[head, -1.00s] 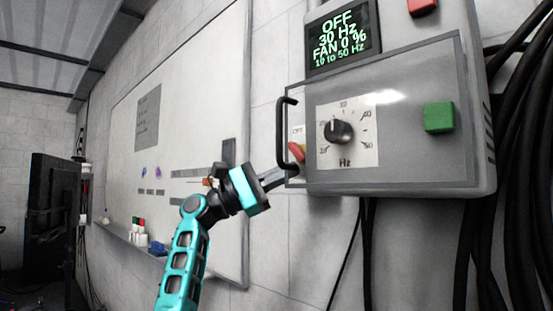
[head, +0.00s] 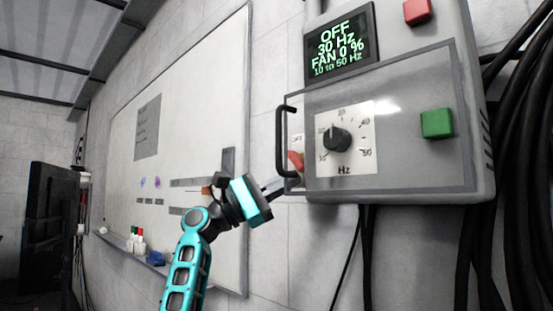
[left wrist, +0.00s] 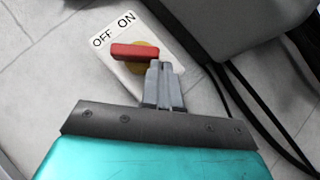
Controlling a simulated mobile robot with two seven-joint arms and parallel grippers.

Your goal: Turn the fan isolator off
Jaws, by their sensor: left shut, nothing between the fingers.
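The fan isolator is a white plate with OFF and ON labels (left wrist: 113,29), a yellow disc and a red handle (left wrist: 130,51). In the left wrist view the handle lies crosswise, its left end nearer the OFF label. In the head view the red handle (head: 296,161) shows low behind the black pull handle of the control box. My left gripper (head: 279,185) is shut and empty, just below the red handle. In the left wrist view its fingertips (left wrist: 160,68) are at the handle's right end; I cannot tell whether they touch. My right gripper is not in view.
The control box (head: 419,170) has a black pull handle (head: 281,140), a Hz knob (head: 337,139), a green button (head: 437,123), a red button (head: 417,11) and a display (head: 339,47) reading OFF. Black cables (head: 521,200) hang at right. A whiteboard (head: 200,110) is at left.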

